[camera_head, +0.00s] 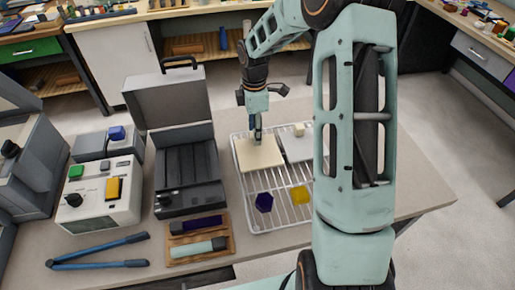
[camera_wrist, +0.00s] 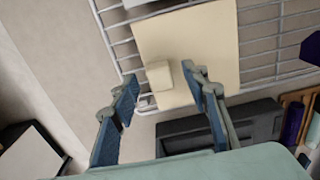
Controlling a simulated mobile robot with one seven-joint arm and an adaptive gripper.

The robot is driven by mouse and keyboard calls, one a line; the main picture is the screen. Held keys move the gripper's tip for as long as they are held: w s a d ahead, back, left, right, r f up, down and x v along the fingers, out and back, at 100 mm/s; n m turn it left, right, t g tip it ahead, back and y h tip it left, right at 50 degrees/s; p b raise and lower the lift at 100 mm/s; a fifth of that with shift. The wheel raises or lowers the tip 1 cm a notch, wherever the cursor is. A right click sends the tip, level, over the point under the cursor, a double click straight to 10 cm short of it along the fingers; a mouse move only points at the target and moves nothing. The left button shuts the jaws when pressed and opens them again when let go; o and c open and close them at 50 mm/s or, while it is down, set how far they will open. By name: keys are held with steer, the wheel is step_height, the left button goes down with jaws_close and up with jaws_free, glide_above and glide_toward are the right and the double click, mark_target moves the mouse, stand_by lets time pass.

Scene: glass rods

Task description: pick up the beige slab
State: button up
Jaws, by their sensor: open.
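The beige slab (camera_head: 262,154) lies flat on the left part of a white wire rack. It also shows in the wrist view (camera_wrist: 195,40). A small pale block (camera_wrist: 160,75) stands on it near one edge, like a knob; I cannot tell whether it is fixed to the slab. My gripper (camera_head: 257,138) is over the slab's far part and hides that block in the head view. In the wrist view my gripper (camera_wrist: 160,80) is open, with one finger on each side of the block and gaps visible. Its exact height above the slab is unclear.
The wire rack (camera_head: 236,190) also bears a grey slab (camera_head: 299,146) with a pale block, a purple piece (camera_head: 264,202) and a yellow piece (camera_head: 299,194). An open grey case (camera_head: 187,172) stands left of it, beside a wooden tray (camera_head: 228,249). My arm hides the rack's right side.

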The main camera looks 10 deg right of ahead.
steer(key=shift+f, duration=0.95)
jaws_close()
